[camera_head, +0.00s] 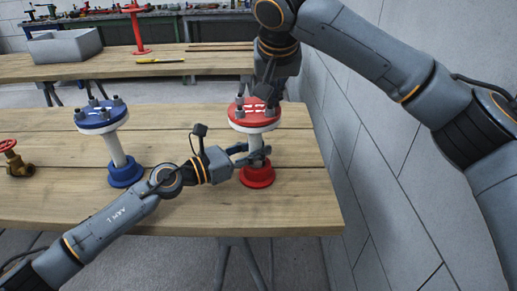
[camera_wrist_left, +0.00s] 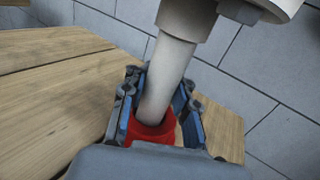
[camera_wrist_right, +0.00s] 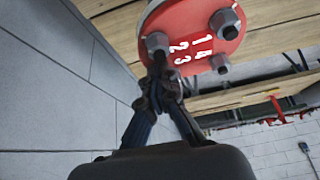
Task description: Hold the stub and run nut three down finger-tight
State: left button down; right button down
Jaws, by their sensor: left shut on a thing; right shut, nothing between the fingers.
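The red stub stands upright on the table, with a red numbered flange (camera_head: 254,115) on top, a white pipe and a red base (camera_head: 257,177). My left gripper (camera_head: 260,155) is shut around the white pipe (camera_wrist_left: 170,75) under the flange. My right gripper (camera_head: 271,98) comes down from above at the flange's right side. In the right wrist view its fingertips (camera_wrist_right: 160,68) are together, at or just under a nut (camera_wrist_right: 157,43) on the flange rim. Two more nuts show there, one at the upper right (camera_wrist_right: 225,21) and one below it (camera_wrist_right: 220,63). Contact with the near nut is unclear.
A blue stub (camera_head: 100,115) with several studs stands to the left on the same wooden table (camera_head: 60,205). A brass valve with a red wheel (camera_head: 15,160) lies at the far left. A grey wall (camera_head: 375,150) runs close along the right. A second bench (camera_head: 120,68) stands behind.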

jog(key=shift+w+a, duration=0.15)
jog(key=shift+a, duration=0.15)
jog(key=shift+a, duration=0.5)
dwell(0.4)
jog(key=shift+a, duration=0.15)
jog(key=shift+s+a, duration=0.1)
jog(key=shift+s, duration=0.25)
jog(key=shift+r, duration=0.1)
jog(key=shift+s+r, duration=0.1)
jog(key=shift+r, duration=2.85)
jog(key=shift+d, duration=0.2)
